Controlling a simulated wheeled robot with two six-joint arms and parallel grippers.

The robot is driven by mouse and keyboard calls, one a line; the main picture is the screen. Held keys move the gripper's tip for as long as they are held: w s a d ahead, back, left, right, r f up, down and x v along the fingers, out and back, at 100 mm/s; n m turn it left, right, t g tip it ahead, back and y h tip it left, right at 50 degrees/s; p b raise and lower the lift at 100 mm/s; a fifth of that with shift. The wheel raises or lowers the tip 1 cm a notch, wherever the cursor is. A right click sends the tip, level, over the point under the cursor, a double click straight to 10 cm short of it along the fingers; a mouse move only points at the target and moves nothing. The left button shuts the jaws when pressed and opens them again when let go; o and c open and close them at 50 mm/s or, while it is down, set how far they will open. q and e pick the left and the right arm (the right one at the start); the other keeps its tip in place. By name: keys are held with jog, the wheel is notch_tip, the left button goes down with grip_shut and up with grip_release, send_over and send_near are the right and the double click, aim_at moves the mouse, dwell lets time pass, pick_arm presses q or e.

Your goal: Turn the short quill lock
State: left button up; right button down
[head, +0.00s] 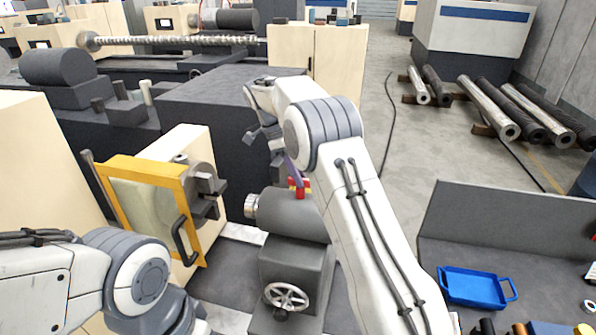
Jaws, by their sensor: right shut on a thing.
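The tailstock (285,216) is a dark grey casting with a ribbed metal quill at its left end and a handwheel (286,296) on its near side. On top of it stand a small red part (299,187) and a thin purple lever (292,165), the likely lock levers. I cannot tell for certain which is the short quill lock. My right gripper (284,157) is above the tailstock, shut at the purple lever. My arm hides part of this contact.
A yellow-framed guard door (150,205) with a black handle stands left of the tailstock, beside a chuck (203,185). A blue tray (477,287) lies on a grey bench at the lower right. Metal bars lie on the floor at the upper right.

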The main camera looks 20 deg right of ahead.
jog(key=shift+w+r, duration=0.2)
dwell(0.3)
jog(key=c, duration=0.8)
grip_release()
jog(key=shift+a, duration=0.1)
jog(key=shift+c, duration=0.2)
jog(key=shift+o, duration=0.2)
jog(key=shift+f, duration=0.1)
jog(key=shift+s, duration=0.1)
